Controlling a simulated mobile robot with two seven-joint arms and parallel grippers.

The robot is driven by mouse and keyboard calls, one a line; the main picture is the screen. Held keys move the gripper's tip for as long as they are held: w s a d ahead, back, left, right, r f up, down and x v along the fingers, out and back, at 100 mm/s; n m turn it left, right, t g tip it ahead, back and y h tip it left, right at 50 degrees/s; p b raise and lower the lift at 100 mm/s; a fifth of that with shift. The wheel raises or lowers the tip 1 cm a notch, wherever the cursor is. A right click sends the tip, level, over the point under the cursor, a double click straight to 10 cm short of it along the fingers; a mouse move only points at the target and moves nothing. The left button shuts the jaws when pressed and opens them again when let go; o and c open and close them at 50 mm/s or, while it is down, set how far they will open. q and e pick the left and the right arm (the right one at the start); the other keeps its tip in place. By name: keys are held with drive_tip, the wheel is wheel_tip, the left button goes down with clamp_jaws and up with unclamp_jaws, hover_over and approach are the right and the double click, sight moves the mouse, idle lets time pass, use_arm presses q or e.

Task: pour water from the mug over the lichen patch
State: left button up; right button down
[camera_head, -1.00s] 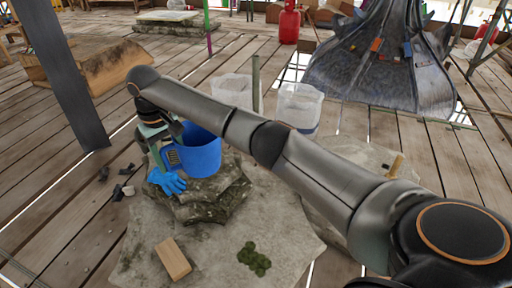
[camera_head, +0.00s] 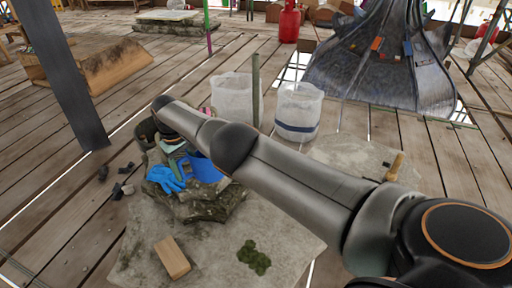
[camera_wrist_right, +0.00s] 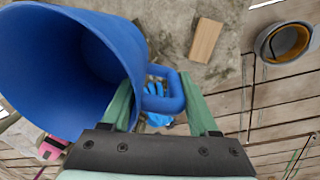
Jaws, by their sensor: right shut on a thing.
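The blue mug (camera_head: 205,169) is at the stepped stone in the head view, largely hidden behind my right arm. In the right wrist view the mug (camera_wrist_right: 50,75) fills the left side, its mouth open to the camera; I cannot make out water inside. My right gripper (camera_wrist_right: 157,90) is shut on the mug's handle (camera_wrist_right: 172,98), with a green finger on each side. The dark green lichen patch (camera_head: 254,257) lies on the pale stone slab (camera_head: 215,250), in front and to the right of the mug. My left gripper is not in view.
A wooden block (camera_head: 172,257) lies on the slab left of the lichen. A blue glove (camera_head: 165,179) lies beside the mug. Two translucent buckets (camera_head: 232,95) (camera_head: 298,108) stand behind my arm. Dark fragments (camera_head: 122,190) lie on the planks at left.

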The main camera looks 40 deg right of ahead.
sight(190, 175)
drive_tip(key=shift+s+d+f, duration=0.2)
drive_tip(key=shift+f, duration=0.65)
drive_tip(key=shift+s+d+f, duration=0.15)
drive_tip(key=shift+f, duration=0.65)
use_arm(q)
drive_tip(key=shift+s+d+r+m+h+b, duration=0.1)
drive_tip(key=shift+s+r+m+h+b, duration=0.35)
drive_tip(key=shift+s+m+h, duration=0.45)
use_arm(e)
drive_tip(key=s+f+n, duration=0.2)
drive_tip(key=s+f, duration=0.2)
drive_tip(key=f, duration=0.6)
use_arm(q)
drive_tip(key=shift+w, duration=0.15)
use_arm(e)
drive_tip(key=shift+d, duration=0.1)
